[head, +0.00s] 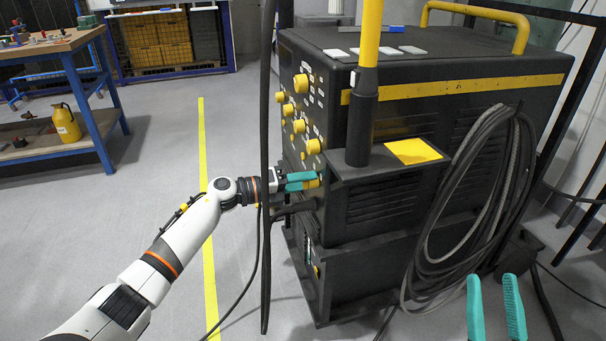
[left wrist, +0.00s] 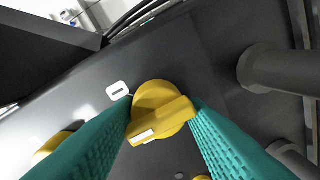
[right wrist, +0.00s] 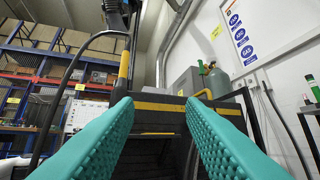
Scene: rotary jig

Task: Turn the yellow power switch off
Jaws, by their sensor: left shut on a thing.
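The yellow power switch (left wrist: 158,106) is a round knob with a raised grip bar and a white mark, on the dark front panel of the machine (head: 400,115). My left gripper (head: 318,180) is at the lower part of that panel. In the left wrist view its teal fingers (left wrist: 163,118) are shut on the knob's bar from both sides. The bar sits tilted in the picture, and a white label with a dark dash (left wrist: 117,91) lies beside it. My right gripper (head: 496,305) is open and empty, low at the right, and its spread fingers show in the right wrist view (right wrist: 160,115).
Several other yellow knobs (head: 301,84) sit higher on the panel. A dark vertical cable (head: 266,150) hangs in front of my left wrist. Coiled cables (head: 480,190) hang on the machine's side near my right gripper.

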